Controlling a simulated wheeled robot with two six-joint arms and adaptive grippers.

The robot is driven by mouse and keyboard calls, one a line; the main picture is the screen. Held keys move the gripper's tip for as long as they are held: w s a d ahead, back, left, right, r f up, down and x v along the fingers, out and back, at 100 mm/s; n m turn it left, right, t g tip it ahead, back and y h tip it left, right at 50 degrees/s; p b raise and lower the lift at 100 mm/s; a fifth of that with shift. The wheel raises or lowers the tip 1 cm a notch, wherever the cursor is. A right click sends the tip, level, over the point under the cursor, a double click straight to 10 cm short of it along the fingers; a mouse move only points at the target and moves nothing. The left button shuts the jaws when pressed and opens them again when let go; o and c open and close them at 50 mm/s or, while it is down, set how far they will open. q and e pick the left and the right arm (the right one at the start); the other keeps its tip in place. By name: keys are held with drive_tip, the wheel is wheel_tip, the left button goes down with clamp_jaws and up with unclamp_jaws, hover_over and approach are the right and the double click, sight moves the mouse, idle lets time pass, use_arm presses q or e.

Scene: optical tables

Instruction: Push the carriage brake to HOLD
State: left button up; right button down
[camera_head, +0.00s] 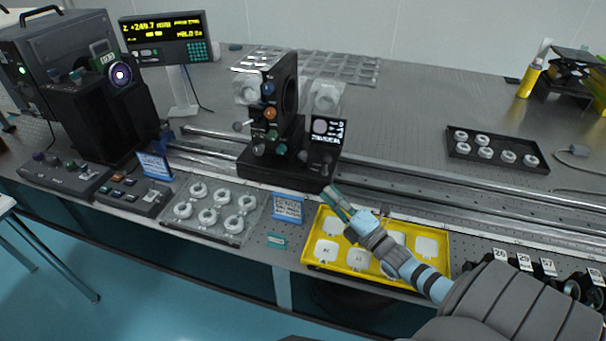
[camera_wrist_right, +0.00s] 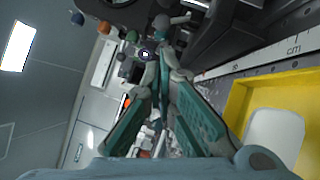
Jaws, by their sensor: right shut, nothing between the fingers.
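The black carriage (camera_head: 265,170) stands on the long rails (camera_head: 400,170) and bears an upright holder with a round opening, several coloured knobs and a small display (camera_head: 327,131). I cannot tell which control is the brake, nor read a HOLD mark. My right gripper (camera_head: 333,193) is shut and empty, close to the carriage's front right corner. Whether it touches the carriage is unclear. In the wrist view the closed fingers (camera_wrist_right: 162,70) point toward the knobs and dark carriage parts (camera_wrist_right: 225,30). My left gripper is not in view.
A yellow tray (camera_head: 311,250) with white pads lies under my right forearm. A clear tray of rings (camera_head: 215,208), a blue label card (camera_head: 288,208) and control boxes (camera_head: 65,178) line the front edge. A black ring tray (camera_head: 495,160) is behind the rails. A readout (camera_head: 165,38) stands back left.

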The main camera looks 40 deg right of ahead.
sight(304, 157)
drive_tip(key=shift+a+r, duration=0.2)
drive_tip(key=shift+w+a, duration=0.1)
drive_tip(key=shift+w, duration=0.45)
use_arm(q)
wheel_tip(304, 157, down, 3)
drive_tip(key=b, duration=0.3)
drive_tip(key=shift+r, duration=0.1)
use_arm(e)
drive_tip(key=w, duration=0.3)
drive_tip(key=w+r, duration=0.1)
drive_tip(key=w, duration=0.5)
drive_tip(key=shift+w+a+r, duration=0.2)
drive_tip(key=shift+w+r, duration=0.05)
drive_tip(key=shift+r, duration=0.05)
drive_tip(key=shift+d, duration=0.1)
use_arm(q)
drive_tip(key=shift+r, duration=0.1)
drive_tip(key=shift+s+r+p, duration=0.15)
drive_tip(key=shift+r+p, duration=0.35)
drive_tip(key=shift+p, duration=0.2)
use_arm(e)
drive_tip(key=shift+r, duration=0.25)
